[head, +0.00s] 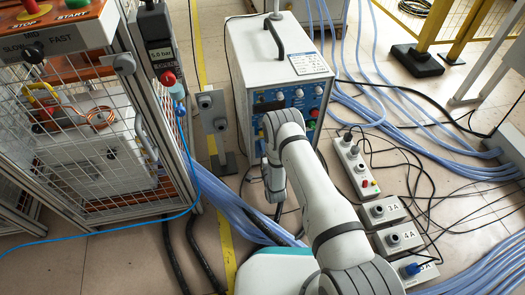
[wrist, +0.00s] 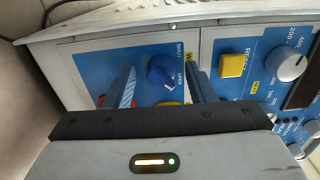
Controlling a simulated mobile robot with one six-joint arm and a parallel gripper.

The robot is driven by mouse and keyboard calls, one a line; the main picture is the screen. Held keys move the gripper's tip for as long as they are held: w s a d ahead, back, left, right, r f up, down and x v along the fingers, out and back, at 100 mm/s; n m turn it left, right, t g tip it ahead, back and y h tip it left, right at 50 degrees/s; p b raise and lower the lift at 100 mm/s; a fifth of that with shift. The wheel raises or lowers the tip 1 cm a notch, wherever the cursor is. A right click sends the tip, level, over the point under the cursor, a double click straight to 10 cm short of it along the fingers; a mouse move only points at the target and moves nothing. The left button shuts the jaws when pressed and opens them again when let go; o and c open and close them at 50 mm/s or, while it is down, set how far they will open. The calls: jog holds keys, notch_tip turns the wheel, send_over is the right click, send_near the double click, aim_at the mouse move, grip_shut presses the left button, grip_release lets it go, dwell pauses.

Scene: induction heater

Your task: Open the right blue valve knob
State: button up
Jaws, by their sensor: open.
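The blue valve knob (wrist: 163,72) sits on the blue front panel in the wrist view, with SHUT and OPEN printed beside it. Its grip bar looks slanted. My gripper (wrist: 159,67) is open, with one finger on each side of the knob and a visible gap on both sides. No contact shows. A second blue valve knob cannot be made out; the left finger covers part of the panel. In the head view, the white cabinet (head: 262,72) carries this panel, and my arm hides the knob and fingers.
A yellow RESET button (wrist: 231,65) and a white dial (wrist: 286,64) are right of the knob. In the head view, a wire-mesh cage (head: 85,130) stands left, and a power strip (head: 354,166) and blue hoses (head: 395,100) lie right on the floor.

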jog(key=shift+s, duration=0.1)
jog(key=p+v, duration=0.3)
jog(key=v, duration=0.4)
jog(key=shift+s, duration=0.35)
jog(key=shift+d, duration=0.15)
